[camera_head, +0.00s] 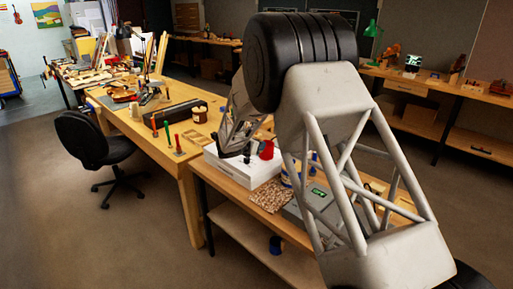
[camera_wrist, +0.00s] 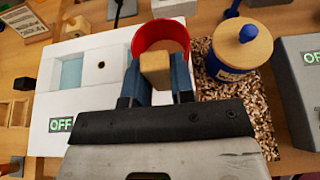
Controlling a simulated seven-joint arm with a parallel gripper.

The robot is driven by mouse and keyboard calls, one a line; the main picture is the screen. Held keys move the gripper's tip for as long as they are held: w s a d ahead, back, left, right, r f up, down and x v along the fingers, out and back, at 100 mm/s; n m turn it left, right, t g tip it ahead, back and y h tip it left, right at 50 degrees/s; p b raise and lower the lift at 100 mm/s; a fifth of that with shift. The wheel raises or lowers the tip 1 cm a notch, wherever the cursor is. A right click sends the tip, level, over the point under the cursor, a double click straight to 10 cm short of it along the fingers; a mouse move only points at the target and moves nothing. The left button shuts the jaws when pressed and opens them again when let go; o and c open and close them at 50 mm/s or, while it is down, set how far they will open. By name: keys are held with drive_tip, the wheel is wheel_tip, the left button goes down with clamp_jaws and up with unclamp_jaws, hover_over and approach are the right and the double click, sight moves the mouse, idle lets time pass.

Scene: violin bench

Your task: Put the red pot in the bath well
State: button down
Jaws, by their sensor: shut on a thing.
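The red pot (camera_wrist: 161,28) is at the top middle of the wrist view, with its open rim showing and a wooden block-like handle (camera_wrist: 155,70) towards me. My gripper (camera_wrist: 157,78) is shut on this handle, one finger on each side. The pot also shows in the head view (camera_head: 266,150), beside my wrist. The bath is a white box (camera_wrist: 112,110) with an OFF display; its square well (camera_wrist: 72,72) has a pale blue inside and lies left of the pot. The pot is near the box's right side; its height above it is unclear. The head view shows the box too (camera_head: 262,176).
A blue jar with a wooden lid (camera_wrist: 245,48) stands on a speckled brown mat (camera_wrist: 255,112), right of the pot. A grey box (camera_wrist: 300,90) with a display is farther right. A small round hole (camera_wrist: 101,65) is beside the well. Wooden parts lie at the left.

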drive_tip(key=shift+w+a+f, duration=0.1)
drive_tip(key=shift+w+a, duration=0.05)
drive_tip(key=shift+w, duration=0.75)
drive_tip(key=shift+w+a+f, duration=0.1)
drive_tip(key=shift+w+a, duration=0.05)
drive_tip(key=shift+w, duration=0.7)
drive_tip(key=shift+w+a+f, duration=0.1)
drive_tip(key=shift+w+a, duration=0.05)
drive_tip(key=shift+w, duration=0.75)
drive_tip(key=shift+f, duration=1.7)
drive_tip(key=shift+f, duration=0.1)
drive_tip(key=c, duration=1)
unclamp_jaws()
drive_tip(key=shift+o, duration=0.2)
drive_tip(key=shift+s+a+r, duration=0.1)
drive_tip(key=shift+r, duration=0.1)
drive_tip(key=v, duration=1.1)
drive_tip(key=shift+s+a, duration=0.2)
drive_tip(key=shift+s, duration=0.05)
